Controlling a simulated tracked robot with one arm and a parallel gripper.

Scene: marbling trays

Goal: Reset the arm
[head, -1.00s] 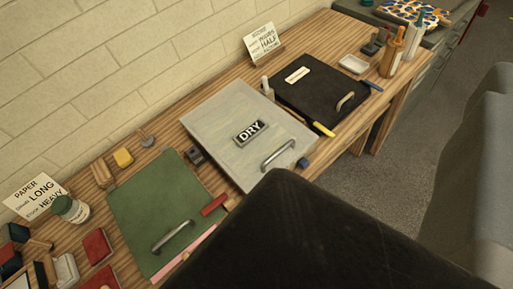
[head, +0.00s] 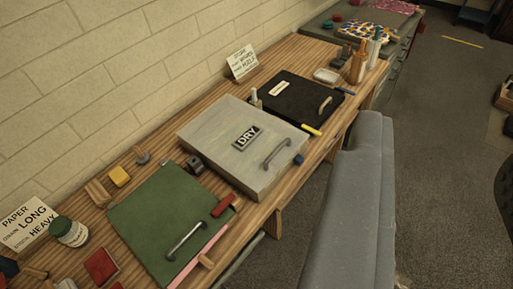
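My gripper is not in view, so I cannot see its fingers or whether it holds anything. A grey padded shape (head: 355,210) stands at the front of the bench, at lower right centre; I cannot tell what it is. On the wooden bench (head: 300,45) lie a green lidded tray (head: 150,215) with a metal handle, a pale grey lidded box (head: 215,125) with a DRY label, and a black lidded tray (head: 300,105) with a handle. All three lids look shut.
A jar (head: 70,232), a red block (head: 101,267) and a yellow block (head: 119,176) are at the left. Bottles (head: 357,67) and a white dish (head: 326,75) stand at the far end. A block wall (head: 100,80) runs behind. Open floor (head: 440,130) lies at right.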

